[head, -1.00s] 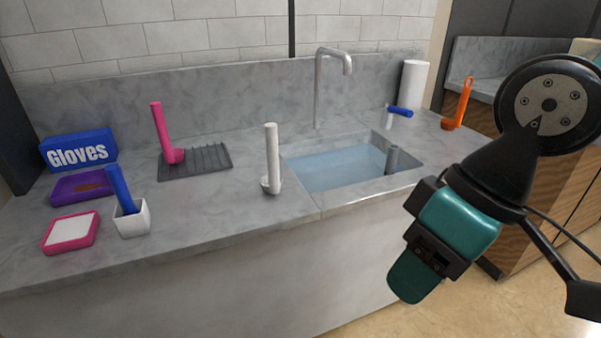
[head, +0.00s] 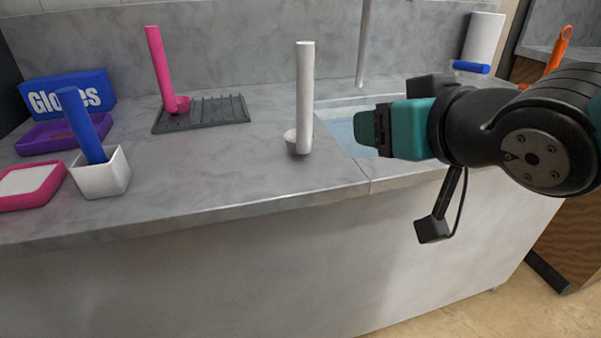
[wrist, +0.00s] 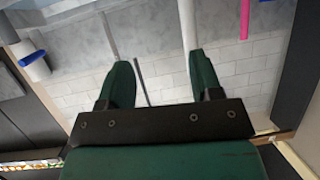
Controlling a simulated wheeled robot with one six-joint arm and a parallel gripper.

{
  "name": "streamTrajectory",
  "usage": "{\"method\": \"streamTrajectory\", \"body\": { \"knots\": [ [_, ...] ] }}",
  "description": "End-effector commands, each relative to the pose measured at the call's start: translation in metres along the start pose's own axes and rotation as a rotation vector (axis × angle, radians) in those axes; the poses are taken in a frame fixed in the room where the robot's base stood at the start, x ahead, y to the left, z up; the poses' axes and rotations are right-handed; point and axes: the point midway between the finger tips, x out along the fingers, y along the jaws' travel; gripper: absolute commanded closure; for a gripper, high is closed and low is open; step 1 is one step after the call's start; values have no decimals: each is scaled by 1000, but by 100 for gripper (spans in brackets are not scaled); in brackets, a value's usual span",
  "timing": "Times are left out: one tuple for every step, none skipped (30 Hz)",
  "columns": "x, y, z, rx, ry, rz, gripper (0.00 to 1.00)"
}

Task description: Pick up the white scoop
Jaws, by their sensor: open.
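The white scoop (head: 304,100) stands upright on the counter, left of the sink, its handle up and its small bowl at the bottom. In the wrist view its handle (wrist: 187,25) comes down from the top edge, close to the right fingertip; its bowl is out of that view. My gripper (head: 364,128) is level, to the right of the scoop and apart from it in the head view, over the sink edge. In the wrist view my gripper (wrist: 160,60) is open, with nothing between its green fingers.
A pink scoop (head: 160,70) stands on a grey rack (head: 225,110) to the left. A blue handle (head: 82,125) leans in a white pot (head: 103,178). The faucet (head: 363,40) rises behind the sink. The counter front around the scoop is clear.

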Motion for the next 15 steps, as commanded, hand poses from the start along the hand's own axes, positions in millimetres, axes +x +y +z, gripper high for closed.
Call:
{"method": "streamTrajectory", "body": {
  "knots": [
    [9, -9, 11, -16, 97, -18, 41],
    [8, -12, 6, -23, 155, -26, 41],
    [7, -17, 0, -31, 222, -36, 41],
    [6, -21, -4, -38, 265, -45, 41],
    [4, -24, -7, -43, 301, -53, 41],
    [2, -27, -11, -49, 341, -62, 41],
    [0, -29, -15, -54, 365, -68, 41],
    [-1, -31, -18, -56, 382, -73, 41],
    [-1, -32, -22, -59, 397, -75, 41],
    [-1, -33, -25, -61, 405, -77, 41],
    [1, -34, -28, -63, 407, -76, 41],
    [3, -34, -32, -64, 409, -76, 41],
    [6, -35, -34, -65, 408, -75, 41],
    [9, -35, -36, -66, 406, -73, 41],
    [14, -35, -39, -66, 404, -73, 41]
  ]
}}
